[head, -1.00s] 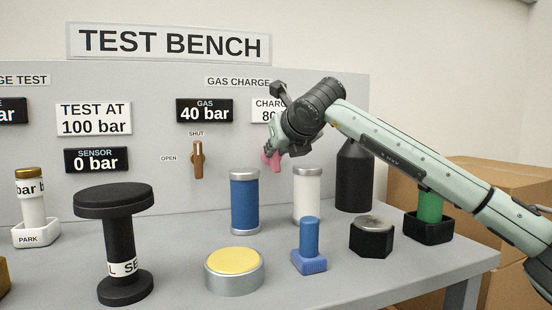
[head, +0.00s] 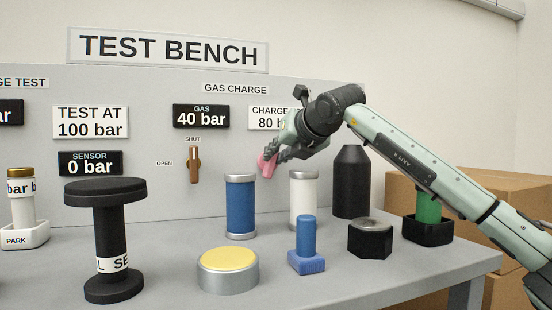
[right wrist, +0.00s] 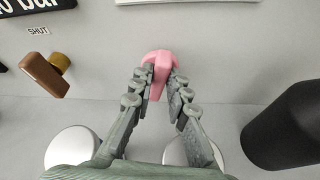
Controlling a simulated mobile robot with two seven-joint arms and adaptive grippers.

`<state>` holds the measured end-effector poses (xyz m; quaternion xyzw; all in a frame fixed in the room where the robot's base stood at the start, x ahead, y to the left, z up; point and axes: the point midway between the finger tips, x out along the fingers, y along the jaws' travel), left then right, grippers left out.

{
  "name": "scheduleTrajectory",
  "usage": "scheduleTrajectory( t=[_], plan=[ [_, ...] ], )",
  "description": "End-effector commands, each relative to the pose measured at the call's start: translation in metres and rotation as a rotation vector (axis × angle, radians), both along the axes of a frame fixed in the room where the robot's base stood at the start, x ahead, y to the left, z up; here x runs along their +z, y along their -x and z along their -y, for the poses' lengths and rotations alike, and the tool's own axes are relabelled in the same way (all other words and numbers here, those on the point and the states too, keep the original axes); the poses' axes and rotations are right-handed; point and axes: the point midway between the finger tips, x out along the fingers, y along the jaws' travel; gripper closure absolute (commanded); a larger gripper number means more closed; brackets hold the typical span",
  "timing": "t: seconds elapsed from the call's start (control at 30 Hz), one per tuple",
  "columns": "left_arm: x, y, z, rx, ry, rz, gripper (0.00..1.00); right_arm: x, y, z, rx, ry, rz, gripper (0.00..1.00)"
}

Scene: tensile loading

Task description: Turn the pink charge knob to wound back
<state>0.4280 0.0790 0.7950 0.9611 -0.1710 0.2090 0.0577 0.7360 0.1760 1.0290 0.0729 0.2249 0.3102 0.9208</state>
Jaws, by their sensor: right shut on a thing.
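The pink charge knob (head: 266,165) sits on the upright grey panel, below the charge sign. In the right wrist view the knob (right wrist: 158,66) shows between my fingertips, with its grip bar pointing down between them. My right gripper (head: 277,156) reaches in from the right and is shut on the knob; in the right wrist view both fingers (right wrist: 160,84) press its sides. Part of the knob is hidden by the fingers. Any marks around the knob are hidden or not readable. The gas sign (head: 201,116) reads 40 bar. My left gripper is not in view.
A brown valve lever (head: 195,165) hangs upright left of the knob. Below stand a blue cylinder (head: 240,205), a white cylinder (head: 303,200) and a black bottle (head: 351,185). A yellow-topped button (head: 228,262) and a black spool (head: 104,235) are nearer the front.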

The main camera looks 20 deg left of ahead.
Motion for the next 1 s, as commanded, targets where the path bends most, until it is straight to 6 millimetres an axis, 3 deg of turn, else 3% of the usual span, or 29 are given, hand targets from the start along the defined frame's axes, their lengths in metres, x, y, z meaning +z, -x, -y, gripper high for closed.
scheduleTrajectory(
  t=[0.43,0.47,0.6,1.0],
  plan=[
    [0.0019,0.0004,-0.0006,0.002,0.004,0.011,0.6,0.0025,-0.0004,0.0006,0.0,-0.009,0.0,1.0],
    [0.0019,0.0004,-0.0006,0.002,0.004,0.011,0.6,0.0026,-0.0004,0.0006,-0.001,-0.01,0.001,0.82],
    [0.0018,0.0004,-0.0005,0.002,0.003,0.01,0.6,0.002,-0.0004,0.0006,0.0,-0.009,-0.001,0.65],
    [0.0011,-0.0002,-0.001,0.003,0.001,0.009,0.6,0.0035,0.0039,0.0054,-0.001,-0.006,-0.002,0.64]
  ],
)
